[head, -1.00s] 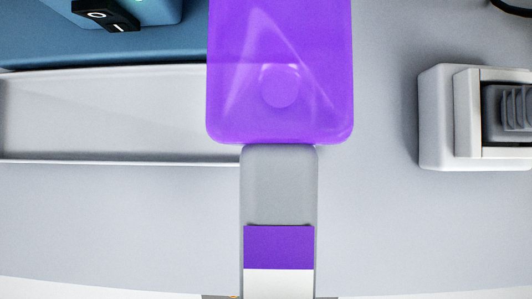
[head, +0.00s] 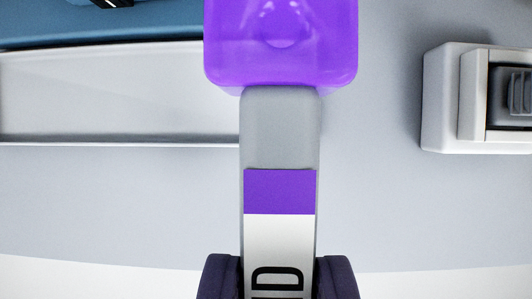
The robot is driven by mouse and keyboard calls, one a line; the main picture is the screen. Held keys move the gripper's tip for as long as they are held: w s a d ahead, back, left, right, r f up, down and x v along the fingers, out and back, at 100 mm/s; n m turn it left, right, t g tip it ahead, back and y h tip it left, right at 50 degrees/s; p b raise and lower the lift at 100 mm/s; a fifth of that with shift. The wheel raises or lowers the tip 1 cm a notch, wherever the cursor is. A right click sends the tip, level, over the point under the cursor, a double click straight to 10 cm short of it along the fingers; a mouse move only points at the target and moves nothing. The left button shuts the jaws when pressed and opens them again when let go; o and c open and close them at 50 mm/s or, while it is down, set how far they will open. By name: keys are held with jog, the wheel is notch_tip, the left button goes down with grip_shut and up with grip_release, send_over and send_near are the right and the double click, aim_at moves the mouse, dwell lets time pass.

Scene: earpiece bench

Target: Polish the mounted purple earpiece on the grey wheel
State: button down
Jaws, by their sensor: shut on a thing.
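The purple earpiece (head: 285,45) is a glossy, translucent block at the top centre of the head view, its upper part cut off by the frame edge. It sits on the end of a grey handle (head: 281,130) with a purple band and a white label with black letters. My gripper (head: 280,280) shows at the bottom edge, its two dark fingers shut on the handle, one on each side of the label. No grey wheel shows in this view.
A blue machine (head: 130,22) stands at the top left. A white tray (head: 120,142) lies in front of it. A white box with a grey ribbed part (head: 440,105) is at the right. The grey bench surface (head: 120,200) is clear nearer me.

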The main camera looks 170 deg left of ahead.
jog(key=shift+w, duration=0.35)
jog(key=shift+s+d, duration=0.1)
jog(key=shift+d, duration=0.2)
dwell(0.4)
jog(key=shift+a, duration=0.6)
dwell(0.9)
jog(key=shift+d, duration=0.6)
dwell(0.4)
jog(key=shift+s, duration=0.1)
jog(key=shift+s, duration=1.4)
